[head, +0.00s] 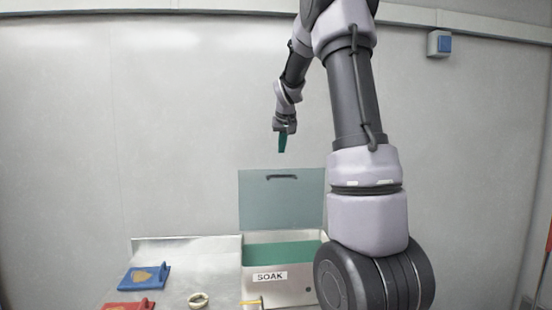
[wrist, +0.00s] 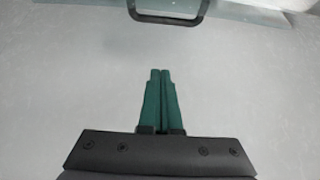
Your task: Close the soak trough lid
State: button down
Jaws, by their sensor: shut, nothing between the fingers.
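The soak trough (head: 284,292) is a pale box with a SOAK label and a green inside, low in the head view. Its grey-blue lid (head: 281,205) stands upright at the back, open, with a dark handle (head: 282,177) near its top edge. My gripper (head: 282,150) has green fingers pointing down and is above the lid, apart from it. In the wrist view the fingers (wrist: 159,72) are together with nothing between them. The dark handle (wrist: 167,18) shows ahead of them at the top of that view. My arm hides the right side of the trough.
A metal counter (head: 205,262) lies left of the trough. A blue switch box (head: 439,44) is on the wall at the upper right.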

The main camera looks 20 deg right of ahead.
notch_tip(320, 180, down, 8)
jog(key=w, duration=0.1)
jog(key=shift+d+f, duration=0.2)
dwell(0.3)
